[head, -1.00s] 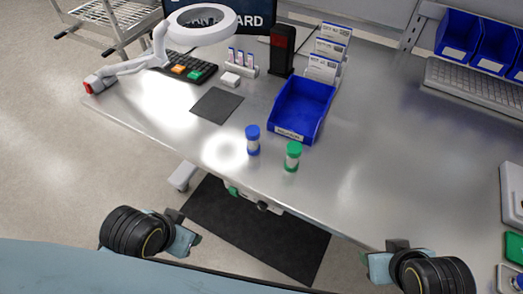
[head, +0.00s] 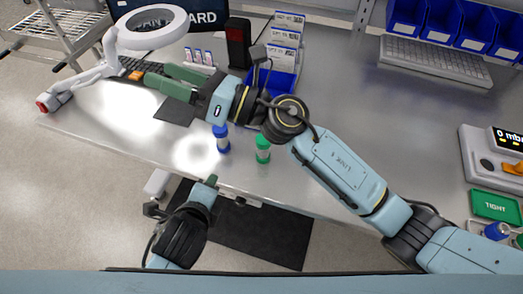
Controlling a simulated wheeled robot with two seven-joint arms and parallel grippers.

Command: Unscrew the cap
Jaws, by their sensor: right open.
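Two small capped containers stand upright near the front edge of the metal table. One has a blue cap (head: 220,131), the other a green cap (head: 263,143) to its right. My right gripper (head: 158,75) reaches across the table from the right. It is open and empty, its green fingers pointing left, above and beyond the blue-capped container and apart from both containers. My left gripper (head: 211,182) is low at the table's front edge, below the blue-capped container. Only a small green tip of it shows, so its jaws cannot be judged.
A ring lamp (head: 152,27) stands at the back left. A blue bin (head: 279,84) is partly hidden behind my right arm. A dark mat (head: 172,111) lies under my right gripper. A device (head: 492,150) and a green "TIGHT" tray (head: 496,206) are at the right.

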